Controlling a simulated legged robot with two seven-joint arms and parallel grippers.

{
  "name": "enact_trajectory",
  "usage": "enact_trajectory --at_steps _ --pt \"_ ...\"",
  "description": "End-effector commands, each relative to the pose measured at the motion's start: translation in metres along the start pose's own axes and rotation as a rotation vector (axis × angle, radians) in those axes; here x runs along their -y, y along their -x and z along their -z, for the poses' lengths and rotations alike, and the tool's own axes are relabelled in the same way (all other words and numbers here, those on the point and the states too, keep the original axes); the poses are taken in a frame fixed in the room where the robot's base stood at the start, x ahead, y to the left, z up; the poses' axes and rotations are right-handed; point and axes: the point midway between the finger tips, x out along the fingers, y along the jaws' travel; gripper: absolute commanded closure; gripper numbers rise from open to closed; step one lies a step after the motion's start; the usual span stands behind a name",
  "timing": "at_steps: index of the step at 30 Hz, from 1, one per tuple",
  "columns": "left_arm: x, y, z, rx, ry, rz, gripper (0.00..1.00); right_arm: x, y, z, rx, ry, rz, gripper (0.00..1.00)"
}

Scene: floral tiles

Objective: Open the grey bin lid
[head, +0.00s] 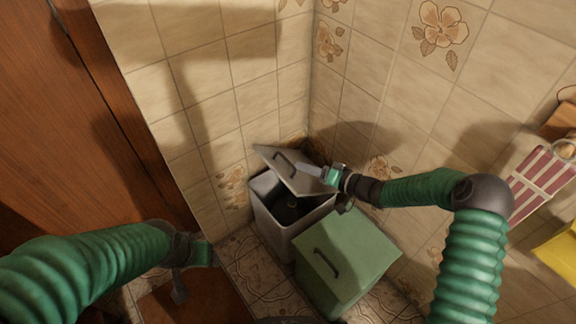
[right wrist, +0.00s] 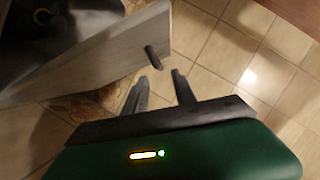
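The grey bin (head: 272,228) stands in the tiled corner. Its grey lid (head: 284,177) is raised and tilted, and the dark inside shows below it. The lid has a dark handle (head: 285,160). My right gripper (head: 308,170) is at the lid's right side. In the right wrist view, my right gripper (right wrist: 162,82) has its two fingers apart with nothing between them, just below the handle (right wrist: 153,53) on the lid (right wrist: 95,58). My left gripper (head: 184,285) is low at left, away from the bin; its fingers are too unclear to judge.
A green bin (head: 345,250) with a closed lid and dark handle stands right beside the grey bin. Tiled walls (head: 240,70) close in behind the bins. A brown wooden door (head: 70,110) is at left. A red-striped item (head: 542,183) and a yellow thing (head: 560,250) are at right.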

Motion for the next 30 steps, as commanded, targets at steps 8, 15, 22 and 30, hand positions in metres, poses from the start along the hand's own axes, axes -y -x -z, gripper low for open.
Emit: enact_trajectory --at_steps 8,15,22,30 --pt "0.0 -0.033 -0.008 0.0 -0.001 0.0 0.35 -0.003 -0.068 -0.004 0.0 0.003 0.0 0.67" --pt "0.0 -0.038 -0.009 0.0 -0.001 0.0 0.35 0.0 -0.086 -0.001 0.001 0.002 -0.002 0.67" --pt "0.0 -0.037 -0.009 0.0 -0.001 0.0 0.35 0.0 -0.086 0.0 0.0 0.002 -0.003 0.71" --pt "0.0 -0.037 -0.009 0.0 -0.001 0.0 0.35 0.001 -0.086 0.0 0.0 0.002 -0.002 1.0"
